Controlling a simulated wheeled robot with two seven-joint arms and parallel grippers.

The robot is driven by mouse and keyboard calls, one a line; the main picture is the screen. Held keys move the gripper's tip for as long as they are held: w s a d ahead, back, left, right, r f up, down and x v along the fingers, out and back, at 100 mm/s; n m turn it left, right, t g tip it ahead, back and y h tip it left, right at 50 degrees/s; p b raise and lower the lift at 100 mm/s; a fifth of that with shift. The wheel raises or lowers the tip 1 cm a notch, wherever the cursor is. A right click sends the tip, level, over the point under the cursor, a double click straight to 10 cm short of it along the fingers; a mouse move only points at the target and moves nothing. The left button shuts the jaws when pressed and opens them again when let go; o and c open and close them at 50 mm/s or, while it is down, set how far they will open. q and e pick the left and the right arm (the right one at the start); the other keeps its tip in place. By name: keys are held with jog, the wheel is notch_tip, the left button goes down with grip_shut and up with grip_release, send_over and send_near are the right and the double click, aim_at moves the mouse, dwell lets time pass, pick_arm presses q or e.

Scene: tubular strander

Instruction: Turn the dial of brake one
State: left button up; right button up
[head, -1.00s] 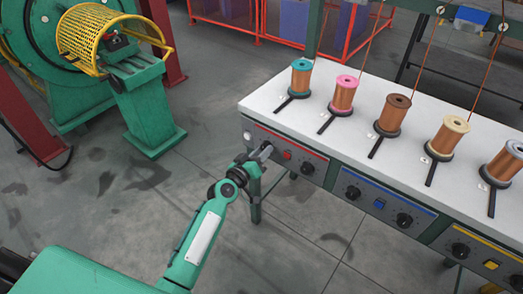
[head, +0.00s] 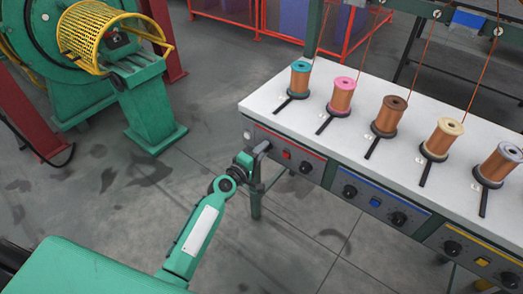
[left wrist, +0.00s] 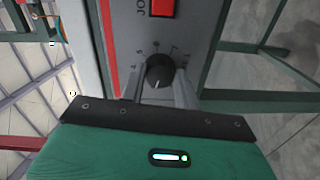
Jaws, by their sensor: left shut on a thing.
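My left gripper (head: 264,149) is at the left end of the red-striped panel (head: 325,166) on the bench front. In the left wrist view its fingers (left wrist: 160,90) are closed on the sides of a round black dial (left wrist: 160,70). Scale marks surround the dial on the grey panel. A white pointer line on it points down in that view, toward the gripper body. In the head view the gripper largely hides this dial. A red button (head: 286,154) is right of the gripper; it also shows above the dial in the left wrist view (left wrist: 162,7). My right gripper is out of view.
A second black dial (head: 306,167) is right of the red button. A blue-striped panel (head: 385,205) follows it. Several copper spools stand on the white bench top (head: 262,100). A green machine with a yellow cage (head: 88,32) stands left, with open floor between.

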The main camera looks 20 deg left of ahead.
pick_arm(q)
jog(key=shift+n, duration=0.5)
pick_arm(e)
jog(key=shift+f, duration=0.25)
pick_arm(q)
jog(key=shift+a, duration=0.1)
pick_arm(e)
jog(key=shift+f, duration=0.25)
pick_arm(q)
jog(key=o, duration=1)
jog(key=shift+c, duration=0.2)
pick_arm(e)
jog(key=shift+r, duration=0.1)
